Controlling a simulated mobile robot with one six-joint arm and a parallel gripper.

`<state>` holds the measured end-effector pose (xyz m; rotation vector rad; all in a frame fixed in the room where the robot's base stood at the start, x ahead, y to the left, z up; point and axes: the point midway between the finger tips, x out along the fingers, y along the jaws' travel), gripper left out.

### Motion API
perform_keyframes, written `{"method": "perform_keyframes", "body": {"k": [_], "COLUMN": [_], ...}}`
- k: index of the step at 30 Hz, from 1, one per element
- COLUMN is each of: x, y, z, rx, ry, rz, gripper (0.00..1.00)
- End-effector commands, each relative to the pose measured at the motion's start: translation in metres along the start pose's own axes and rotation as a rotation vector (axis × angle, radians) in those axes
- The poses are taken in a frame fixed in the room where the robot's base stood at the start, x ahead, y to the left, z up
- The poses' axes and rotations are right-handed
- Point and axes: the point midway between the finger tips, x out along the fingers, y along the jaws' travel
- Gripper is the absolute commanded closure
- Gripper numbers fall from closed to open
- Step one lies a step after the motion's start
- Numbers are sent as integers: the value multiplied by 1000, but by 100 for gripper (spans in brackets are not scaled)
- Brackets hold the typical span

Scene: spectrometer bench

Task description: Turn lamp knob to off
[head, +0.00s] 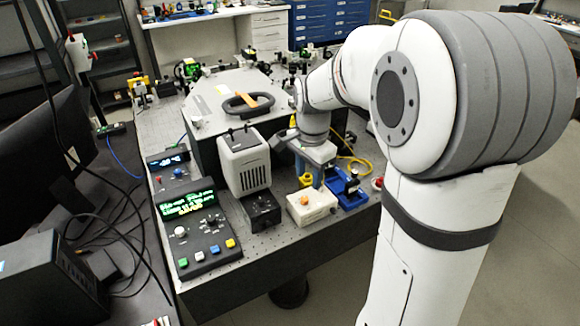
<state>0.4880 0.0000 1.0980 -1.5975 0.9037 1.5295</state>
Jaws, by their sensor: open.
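A pale vented housing (245,163), which looks like a lamp housing, stands on the optical bench in the head view. A small black box (263,211) with a dark knob-like part on top sits in front of it. To its right is a cream box (312,208) with an orange knob (304,200) on top. I cannot tell for sure which knob is the lamp's. My gripper (309,175) is open and points down, above and behind the cream box. It looks apart from the orange knob. Its fingertips are small and partly hidden.
A black control panel (205,258) with a green-lit display, knobs and coloured buttons lies at the bench's front left. A blue tray (349,197) and a yellow cable stand right of my gripper. A large grey box (215,105) with a handle is behind.

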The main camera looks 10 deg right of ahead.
Motion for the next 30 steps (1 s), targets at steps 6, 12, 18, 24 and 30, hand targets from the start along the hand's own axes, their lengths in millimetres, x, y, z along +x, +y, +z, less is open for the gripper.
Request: {"method": "perform_keyframes", "body": {"k": [6, 12, 18, 24, 30], "x": [28, 48, 80, 102, 107], "y": [-24, -25, -23, -22, -22], "z": [-12, -13, -12, -12, -13], "rx": [171, 194, 193, 193, 193], "ry": [-17, -19, -19, -18, -17], "rz": [39, 45, 45, 43, 40], "gripper": [59, 59, 59, 59, 59]}}
